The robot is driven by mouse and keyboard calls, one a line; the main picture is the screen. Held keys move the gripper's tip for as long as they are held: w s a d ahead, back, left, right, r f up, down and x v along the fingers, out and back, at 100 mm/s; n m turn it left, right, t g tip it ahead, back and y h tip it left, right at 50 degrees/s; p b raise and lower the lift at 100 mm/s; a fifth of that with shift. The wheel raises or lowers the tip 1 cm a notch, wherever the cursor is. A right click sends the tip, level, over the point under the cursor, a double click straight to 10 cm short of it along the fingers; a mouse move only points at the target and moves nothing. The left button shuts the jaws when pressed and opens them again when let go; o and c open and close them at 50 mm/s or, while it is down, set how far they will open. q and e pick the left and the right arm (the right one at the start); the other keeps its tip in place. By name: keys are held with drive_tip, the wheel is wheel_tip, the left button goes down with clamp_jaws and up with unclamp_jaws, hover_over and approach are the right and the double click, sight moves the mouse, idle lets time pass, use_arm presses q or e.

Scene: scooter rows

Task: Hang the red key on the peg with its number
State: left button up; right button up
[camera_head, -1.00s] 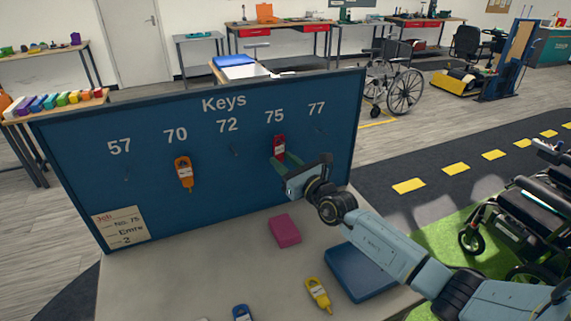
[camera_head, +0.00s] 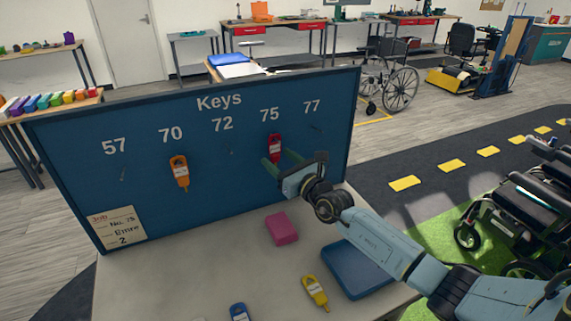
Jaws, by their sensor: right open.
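The red key (camera_head: 275,147) hangs on the blue key board (camera_head: 200,205) under the number 75. My right gripper (camera_head: 278,166) is open, with its green fingers just below and to either side of the red key's lower end. The fingers appear apart from the key. The peg behind the red key is hidden. A job card (camera_head: 117,228) at the board's lower left reads No. 75, Emre, 2. My left gripper is not in view.
An orange key (camera_head: 179,173) hangs under 70. Pegs under 57, 72 and 77 are bare. On the table (camera_head: 185,275) lie a pink block (camera_head: 281,229), a blue tray (camera_head: 352,268), a yellow key (camera_head: 315,292) and a blue key (camera_head: 239,312).

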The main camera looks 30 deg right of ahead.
drive_tip(key=v, duration=1.3)
drive_tip(key=shift+s, duration=0.2)
